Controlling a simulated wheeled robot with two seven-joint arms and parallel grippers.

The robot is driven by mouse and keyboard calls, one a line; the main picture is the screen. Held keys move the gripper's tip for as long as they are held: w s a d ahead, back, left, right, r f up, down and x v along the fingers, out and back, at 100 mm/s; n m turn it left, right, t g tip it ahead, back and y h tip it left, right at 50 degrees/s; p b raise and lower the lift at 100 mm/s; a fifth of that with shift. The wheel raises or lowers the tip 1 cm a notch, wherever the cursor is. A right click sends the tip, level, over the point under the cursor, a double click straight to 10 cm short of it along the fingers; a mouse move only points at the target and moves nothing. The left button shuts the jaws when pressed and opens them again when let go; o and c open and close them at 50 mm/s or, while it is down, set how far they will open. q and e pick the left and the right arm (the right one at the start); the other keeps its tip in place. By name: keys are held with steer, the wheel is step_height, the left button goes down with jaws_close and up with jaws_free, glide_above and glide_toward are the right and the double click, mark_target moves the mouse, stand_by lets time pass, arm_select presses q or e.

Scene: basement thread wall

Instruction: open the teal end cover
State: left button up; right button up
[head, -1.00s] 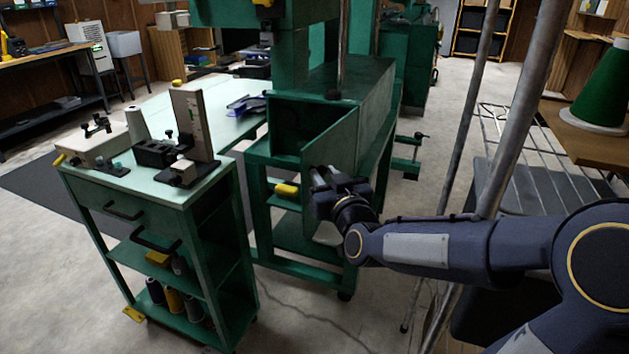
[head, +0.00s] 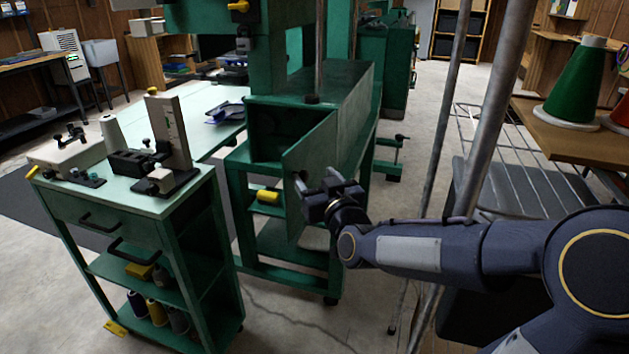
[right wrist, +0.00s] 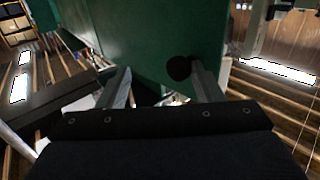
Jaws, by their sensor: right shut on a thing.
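The teal end cover (head: 308,160) is a flat dark green panel. In the head view it stands swung out from the end of the green machine housing (head: 345,95), and the dark opening (head: 275,132) shows behind it. My right gripper (head: 312,190) is at the cover's outer face, shut on the cover. In the right wrist view the cover (right wrist: 150,40) fills the space beyond the two fingers, and a round black knob (right wrist: 179,68) shows beside the right finger. The exact contact is hard to see. My left gripper is not in view.
A green cart (head: 130,205) with tools on top and spools below stands at the left. Metal poles (head: 490,110) rise near my right arm. A wire rack (head: 520,140) and a wooden table (head: 560,130) are at the right. Bare floor lies in front.

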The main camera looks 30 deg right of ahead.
steer(key=shift+d+r+h, duration=0.15)
steer(key=shift+d+h, duration=0.15)
steer(key=shift+d, duration=0.25)
steer(key=p+v, duration=0.1)
steer(key=v, duration=0.7)
steer(key=shift+a, duration=0.35)
steer(key=shift+w, duration=0.1)
steer(key=s+a+f+g+y, duration=0.4)
steer(key=s+a+f+g, duration=0.2)
steer(key=s, duration=0.4)
steer(key=s+a+f+g+y, duration=0.4)
steer(key=s+a+f+g, duration=0.15)
steer(key=s, duration=0.35)
step_height(320, 180, up, 22)
steer(key=p, duration=2.2)
steer(key=shift+d+f+g+p, duration=0.2)
steer(key=shift+d+g+p, duration=0.05)
steer(key=shift+g+p, duration=0.1)
